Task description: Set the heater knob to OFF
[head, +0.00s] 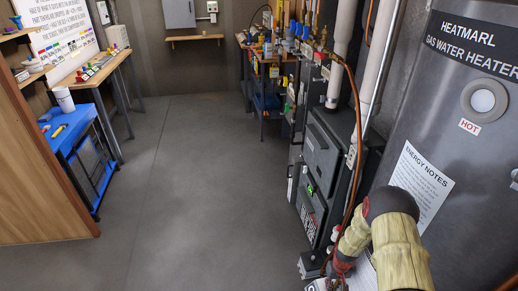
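The grey water heater (455,145) fills the right side of the head view, with "HEATMARL GAS WATER HEATER" lettering on its upper front. The heater knob and its OFF mark cannot be made out. My tan arm with a dark joint crosses in front of the heater's lower part and bends down and left. A small dark red part (342,267) shows at the arm's lower end; I cannot tell whether it belongs to the arm or the heater. My gripper's fingers do not show.
A dark furnace unit (318,160) with pipes and a copper-coloured line stands left of the heater. A cluttered workbench (266,62) is behind it. A blue cart (84,150) and a wooden panel (38,170) stand at left. The middle floor (190,170) is clear.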

